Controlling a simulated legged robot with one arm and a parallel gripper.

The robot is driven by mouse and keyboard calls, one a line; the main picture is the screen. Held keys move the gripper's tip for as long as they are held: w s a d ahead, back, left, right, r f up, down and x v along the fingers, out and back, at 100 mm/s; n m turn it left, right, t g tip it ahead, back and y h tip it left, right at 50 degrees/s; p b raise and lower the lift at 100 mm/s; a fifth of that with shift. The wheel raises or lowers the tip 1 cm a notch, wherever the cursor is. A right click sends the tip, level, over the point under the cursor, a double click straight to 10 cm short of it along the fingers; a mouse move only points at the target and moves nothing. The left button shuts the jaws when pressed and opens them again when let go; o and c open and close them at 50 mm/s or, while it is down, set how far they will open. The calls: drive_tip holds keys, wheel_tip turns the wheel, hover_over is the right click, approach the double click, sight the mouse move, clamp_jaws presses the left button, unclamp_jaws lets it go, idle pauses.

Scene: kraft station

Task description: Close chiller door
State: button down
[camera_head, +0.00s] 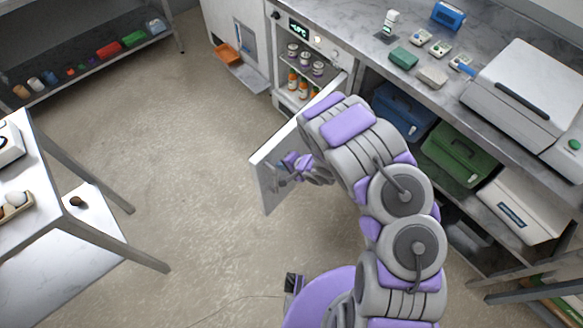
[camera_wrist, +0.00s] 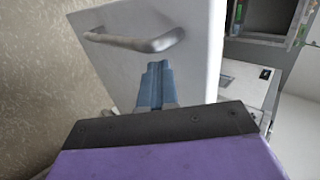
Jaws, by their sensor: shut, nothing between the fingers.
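The chiller (camera_head: 315,45) stands under the counter at the top middle of the head view, with a small display on its front. Its door (camera_head: 270,188) stands wide open, swung out into the room. Bottles and jars (camera_head: 298,84) show on the shelves inside. My gripper (camera_head: 291,163) is at the door's outer face. In the wrist view my gripper (camera_wrist: 154,84) is shut and empty, in front of the white door panel (camera_wrist: 200,50), just below the grey bar handle (camera_wrist: 135,41). I cannot tell whether the fingertips touch the panel.
A white table (camera_head: 50,215) stands at the left. A shelf rack (camera_head: 90,65) with small goods is at the upper left. An orange bin (camera_head: 228,54) sits left of the chiller. Blue (camera_head: 402,108) and green (camera_head: 460,152) boxes are under the counter. The floor left of the door is clear.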

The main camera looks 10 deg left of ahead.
sight(270, 158)
drive_tip(key=shift+w+a+r+b, duration=0.1)
drive_tip(key=shift+w+a+b, duration=0.15)
drive_tip(key=shift+w+a, duration=0.4)
drive_tip(key=shift+w+a+r+b, duration=0.1)
drive_tip(key=shift+w+a+b, duration=0.15)
drive_tip(key=shift+a, duration=0.55)
drive_tip(key=shift+a, duration=0.1)
